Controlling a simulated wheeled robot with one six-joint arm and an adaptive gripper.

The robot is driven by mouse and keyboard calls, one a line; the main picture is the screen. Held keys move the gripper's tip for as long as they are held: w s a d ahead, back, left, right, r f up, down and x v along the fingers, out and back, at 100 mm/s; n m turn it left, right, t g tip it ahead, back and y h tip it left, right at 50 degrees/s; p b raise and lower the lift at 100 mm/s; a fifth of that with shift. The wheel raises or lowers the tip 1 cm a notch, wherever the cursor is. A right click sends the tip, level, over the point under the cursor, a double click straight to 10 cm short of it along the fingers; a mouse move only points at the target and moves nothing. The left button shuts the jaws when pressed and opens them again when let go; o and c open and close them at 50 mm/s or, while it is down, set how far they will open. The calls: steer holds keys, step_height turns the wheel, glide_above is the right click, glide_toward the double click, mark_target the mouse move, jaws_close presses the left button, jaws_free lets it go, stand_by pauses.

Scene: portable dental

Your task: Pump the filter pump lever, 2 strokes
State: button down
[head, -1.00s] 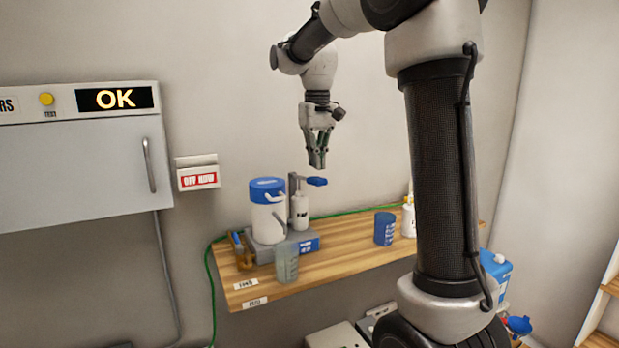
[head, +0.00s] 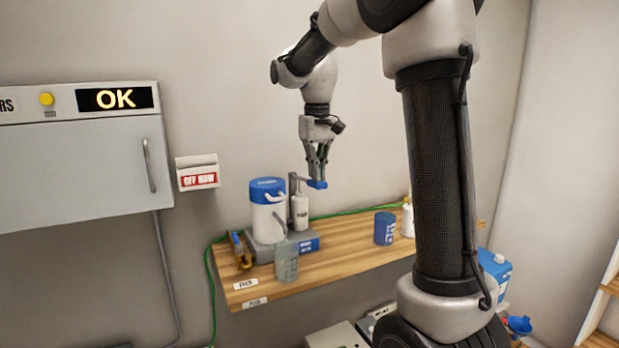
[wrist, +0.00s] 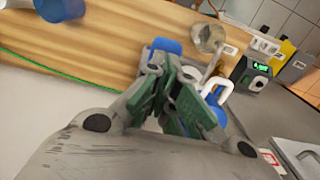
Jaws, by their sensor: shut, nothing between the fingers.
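The filter pump (head: 266,220) stands on the wooden shelf, a white cylinder with a blue top on a grey base. Its lever is a grey arm ending in a blue grip (head: 317,185) that sticks out to the right. The blue grip also shows in the wrist view (wrist: 166,45), partly hidden behind my fingers. My gripper (head: 318,178) is shut and empty, pointing down, with its fingertips at the top of the blue grip. They seem to touch it. The gripper shows in the wrist view too (wrist: 173,66).
On the wooden shelf (head: 345,246) stand a clear beaker (head: 286,262), a white bottle (head: 300,212), a blue cup (head: 385,229) and another white bottle (head: 407,220). A green hose runs along the wall. A grey cabinet (head: 75,170) with an OK display hangs at left.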

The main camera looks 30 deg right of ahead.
steer(key=shift+f, duration=2.45)
steer(key=shift+r, duration=3.95)
steer(key=shift+r, duration=2.5)
steer(key=shift+s, duration=0.1)
